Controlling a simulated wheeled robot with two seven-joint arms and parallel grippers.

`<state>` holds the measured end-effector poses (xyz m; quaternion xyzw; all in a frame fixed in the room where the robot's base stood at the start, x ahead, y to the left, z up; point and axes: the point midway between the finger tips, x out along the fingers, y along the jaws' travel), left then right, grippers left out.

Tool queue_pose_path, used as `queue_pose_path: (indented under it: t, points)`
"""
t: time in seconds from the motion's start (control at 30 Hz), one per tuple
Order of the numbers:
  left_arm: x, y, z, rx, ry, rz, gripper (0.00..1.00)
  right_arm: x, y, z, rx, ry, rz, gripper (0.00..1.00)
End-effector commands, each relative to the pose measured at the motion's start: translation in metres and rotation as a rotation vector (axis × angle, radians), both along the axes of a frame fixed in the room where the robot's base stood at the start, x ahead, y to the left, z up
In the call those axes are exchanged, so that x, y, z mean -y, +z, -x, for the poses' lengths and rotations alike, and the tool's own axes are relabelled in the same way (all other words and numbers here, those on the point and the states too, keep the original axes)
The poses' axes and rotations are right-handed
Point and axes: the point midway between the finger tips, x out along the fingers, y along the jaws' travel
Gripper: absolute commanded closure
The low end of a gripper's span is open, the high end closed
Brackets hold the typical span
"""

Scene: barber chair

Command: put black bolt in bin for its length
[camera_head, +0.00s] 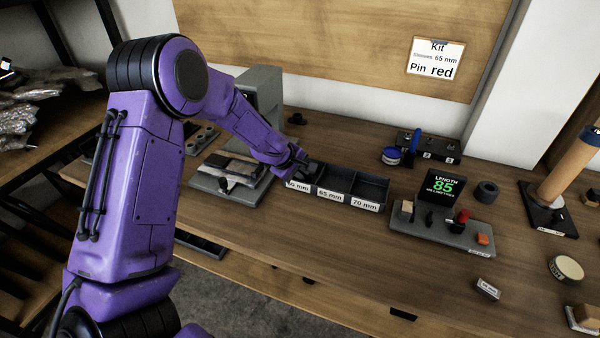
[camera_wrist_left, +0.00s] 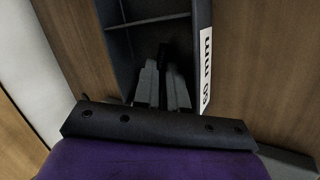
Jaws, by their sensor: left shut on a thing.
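The dark bin tray (camera_head: 357,188) has three compartments labelled 60 mm, 65 mm (camera_head: 329,195) and 70 mm (camera_head: 365,203). My left gripper (camera_head: 308,168) is over the leftmost, 60 mm compartment. In the left wrist view, my left gripper's fingers (camera_wrist_left: 162,80) point down inside or just above that compartment, beside the 60 mm label (camera_wrist_left: 206,68). They are shut on a dark thing, seemingly the black bolt (camera_wrist_left: 163,54), of which only a small part shows between the fingertips. The 65 mm and 70 mm compartments look empty. My right gripper is not in view.
A gauge stand (camera_head: 455,232) with a display reading LENGTH 85 (camera_head: 443,187) stands right of the bins. A grey machine (camera_head: 262,95) stands behind my left arm. A wall card (camera_head: 435,58) reads Kit, 65 mm, Pin red. The table front is mostly clear.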

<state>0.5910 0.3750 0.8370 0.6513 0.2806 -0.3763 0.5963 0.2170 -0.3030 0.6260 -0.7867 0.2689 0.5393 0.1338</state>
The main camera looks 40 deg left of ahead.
Motion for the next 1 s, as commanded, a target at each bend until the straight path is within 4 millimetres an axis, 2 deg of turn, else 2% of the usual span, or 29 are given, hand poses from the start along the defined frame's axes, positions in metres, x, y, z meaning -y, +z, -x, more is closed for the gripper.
queue_pose_path:
  t: [0.03, 0.13, 0.17, 0.37, 0.47, 0.8, 1.0]
  points:
    - [0.001, -0.009, 0.004, -0.013, -0.001, 0.003, 1.0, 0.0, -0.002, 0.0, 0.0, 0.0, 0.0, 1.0]
    - [0.001, -0.009, 0.005, -0.016, -0.001, 0.003, 1.0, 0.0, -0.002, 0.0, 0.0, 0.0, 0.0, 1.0]
    - [0.001, -0.01, 0.005, -0.017, -0.002, 0.004, 0.79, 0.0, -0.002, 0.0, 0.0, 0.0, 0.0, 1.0]
    - [0.002, -0.009, 0.007, -0.021, -0.004, 0.004, 0.78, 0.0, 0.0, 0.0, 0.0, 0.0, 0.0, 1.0]
    - [0.002, 0.007, 0.007, -0.019, -0.004, 0.001, 0.78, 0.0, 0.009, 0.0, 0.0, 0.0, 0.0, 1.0]
    - [-0.006, 0.082, 0.053, -0.009, -0.002, 0.002, 0.78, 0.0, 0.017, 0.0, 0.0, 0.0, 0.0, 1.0]
    - [-0.009, 0.103, 0.068, -0.01, -0.003, 0.001, 0.78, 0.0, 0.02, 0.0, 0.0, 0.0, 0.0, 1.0]
